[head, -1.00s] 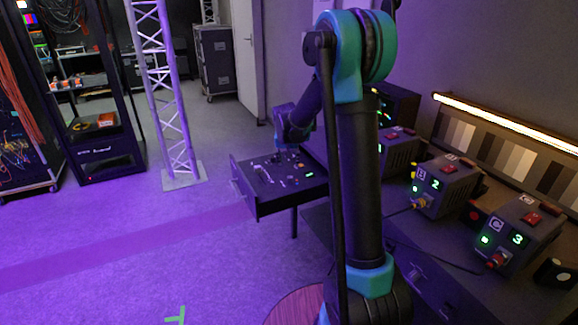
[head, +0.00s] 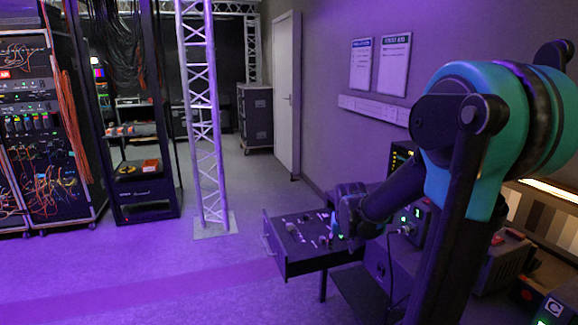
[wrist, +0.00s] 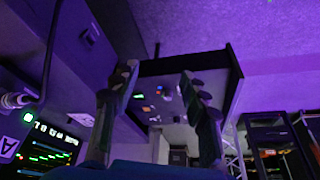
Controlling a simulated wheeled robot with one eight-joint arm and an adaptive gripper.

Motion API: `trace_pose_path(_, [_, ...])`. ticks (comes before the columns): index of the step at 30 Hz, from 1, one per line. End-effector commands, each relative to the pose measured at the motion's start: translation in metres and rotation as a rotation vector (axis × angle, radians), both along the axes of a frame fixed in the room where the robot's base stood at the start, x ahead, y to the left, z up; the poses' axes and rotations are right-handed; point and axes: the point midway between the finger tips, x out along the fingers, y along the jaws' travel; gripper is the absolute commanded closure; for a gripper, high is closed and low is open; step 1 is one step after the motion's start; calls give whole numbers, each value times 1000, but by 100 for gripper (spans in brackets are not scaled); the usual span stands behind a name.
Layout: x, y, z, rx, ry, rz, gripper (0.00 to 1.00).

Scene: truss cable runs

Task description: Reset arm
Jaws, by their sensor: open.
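My teal and black arm fills the right of the head view, its forearm reaching down and left. My gripper (wrist: 158,78) is open in the wrist view, its two fingers well apart with nothing held between them. In the head view my gripper (head: 336,226) is partly hidden by my own wrist, at the right part of an open drawer (head: 310,264). The drawer also shows beyond the fingers in the wrist view (wrist: 228,88). Several small items lie in it. I cannot tell how far the fingertips are above it.
A metal truss (head: 203,120) stands on the floor left of the drawer. An open rack (head: 150,205) and a cable-filled rack (head: 40,150) stand further left. Instrument boxes, one with a lit screen (wrist: 45,145), crowd the bench right of the drawer. Purple floor at front left is clear.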

Motion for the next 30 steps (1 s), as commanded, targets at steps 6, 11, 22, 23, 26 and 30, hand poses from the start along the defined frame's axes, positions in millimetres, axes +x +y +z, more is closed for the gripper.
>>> trace_pose_path(6, [-94, -11, -17, 2, 3, 61, 55])
trace_pose_path(11, [-147, -14, -35, 3, 3, 102, 55])
trace_pose_path(22, [-185, -15, -51, 4, 2, 134, 55])
trace_pose_path(23, [-185, -15, -51, 4, 2, 134, 55])
trace_pose_path(26, [-184, -15, -51, 4, 1, 133, 55])
trace_pose_path(30, [-184, -15, -51, 4, 1, 133, 55])
